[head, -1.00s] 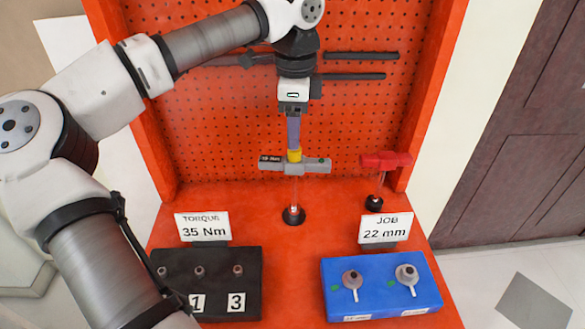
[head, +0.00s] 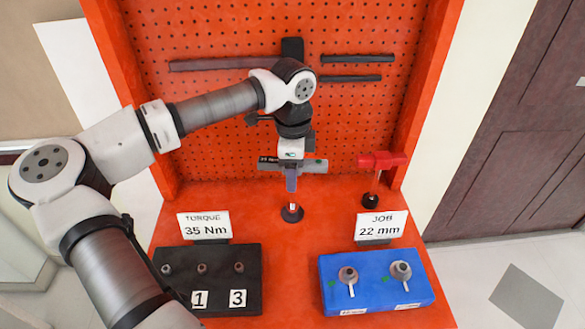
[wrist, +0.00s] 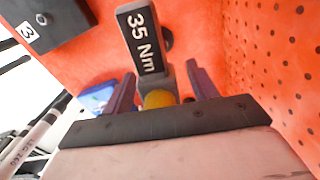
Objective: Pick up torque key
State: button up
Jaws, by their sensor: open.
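The torque key is a grey T-handled key (head: 315,166) with a dark label on its left arm. It stands upright in a round black holder (head: 292,214) at the middle of the red bench. In the wrist view the label on the key (wrist: 142,42) reads 35 Nm. My gripper (head: 291,182) is lowered over the middle of the T-handle and hides its centre in the head view. In the wrist view my gripper (wrist: 160,88) is open, with a finger on either side of the key's yellow collar (wrist: 159,99). I cannot tell whether either finger touches it.
A red T-handled key (head: 382,160) stands to the right. A black block (head: 215,262) with sockets and a blue block (head: 375,290) with two sockets lie in front, behind them signs 35 Nm (head: 204,226) and 22 mm (head: 382,228). A red pegboard (head: 230,110) rises close behind.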

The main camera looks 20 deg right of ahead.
jog(key=c, duration=1.3)
jog(key=shift+o, duration=0.2)
jog(key=shift+r, duration=0.15)
